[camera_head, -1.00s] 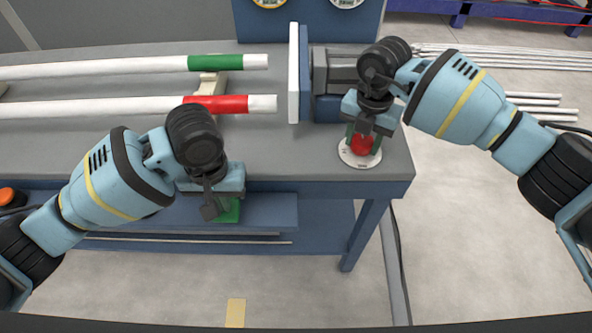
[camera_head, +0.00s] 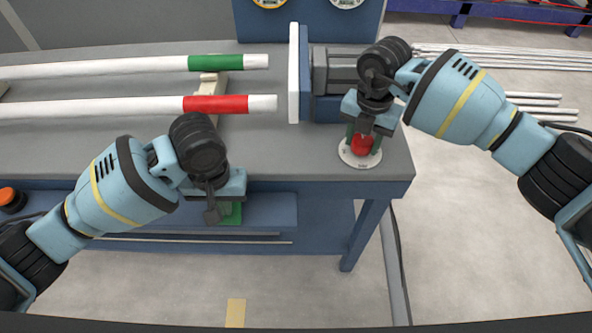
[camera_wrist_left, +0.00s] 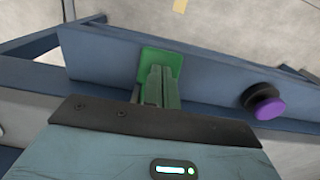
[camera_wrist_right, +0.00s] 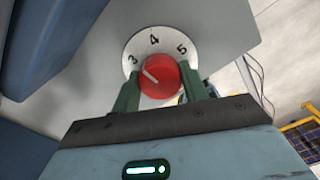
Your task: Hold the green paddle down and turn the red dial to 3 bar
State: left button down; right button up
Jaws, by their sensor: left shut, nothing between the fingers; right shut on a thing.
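The green paddle (camera_head: 232,213) sticks out at the front of the bench, below the top. My left gripper (camera_head: 226,205) is shut and empty, and its fingertips are at the paddle. In the left wrist view the shut fingers (camera_wrist_left: 157,85) overlap the paddle (camera_wrist_left: 172,60); whether they touch or press it I cannot tell. The red dial (camera_head: 362,145) sits on a white round scale at the bench's right corner. My right gripper (camera_wrist_right: 160,92) is shut on the red dial (camera_wrist_right: 158,84) from both sides. The dial's white mark points up-left, toward the 3.
Two white pipes lie on the bench, one with a green band (camera_head: 215,63) and one with a red band (camera_head: 215,104). A white plate (camera_head: 294,75) stands upright beside their ends. A purple knob (camera_wrist_left: 266,103) shows right of the paddle in the left wrist view.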

pick_arm(q)
jog(key=shift+f, duration=0.2)
jog(key=shift+s+f, duration=0.1)
pick_arm(e)
jog(key=shift+r+n, duration=0.1)
jog(key=shift+n, duration=1.7)
jog(key=shift+n, duration=0.6)
pick_arm(q)
jog(key=shift+r, duration=2.2)
pick_arm(e)
jog(key=o, duration=0.9)
